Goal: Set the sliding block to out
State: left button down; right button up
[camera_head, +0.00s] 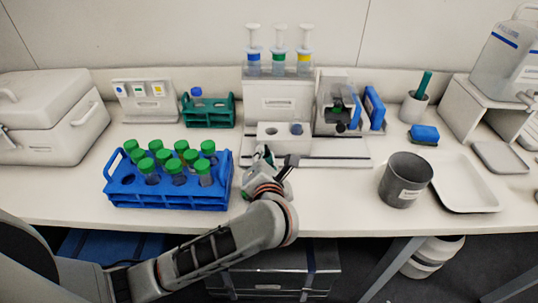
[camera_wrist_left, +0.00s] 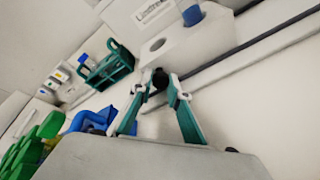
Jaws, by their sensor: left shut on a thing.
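The white sliding block (camera_head: 268,132) sits on a base with dark rails (camera_head: 335,162) in front of a white dispenser stand. Its top has round holes, and a blue-capped piece (camera_head: 296,129) stands in the right one. In the left wrist view the block (camera_wrist_left: 178,48) shows one empty hole and the blue piece (camera_wrist_left: 192,14). My left gripper (camera_head: 268,158) is at the block's front. In the left wrist view its fingertips (camera_wrist_left: 159,84) are closed around a small black knob (camera_wrist_left: 159,77) at the block's front face. My right gripper is not in view.
A blue rack (camera_head: 168,198) of green-capped tubes stands close left of my left gripper. A green rack (camera_head: 208,112) is behind it. A grey cup (camera_head: 405,180) and a white tray (camera_head: 465,185) are on the right. The bench between the base and cup is clear.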

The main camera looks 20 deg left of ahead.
pick_arm(q)
jog(key=shift+s+a, duration=0.2)
jog(key=shift+a, duration=0.6)
jog(key=shift+s+a, duration=0.2)
jog(key=shift+a, duration=0.55)
jog(key=c, duration=2.2)
grip_release()
jog(key=shift+o, duration=0.2)
jog(key=shift+s+a, duration=0.1)
jog(key=shift+a, duration=0.05)
jog(key=shift+s+d, duration=0.2)
jog(key=shift+d, duration=0.05)
jog(key=v, duration=1.1)
jog(key=shift+s+r, duration=0.15)
jog(key=shift+s, duration=0.05)
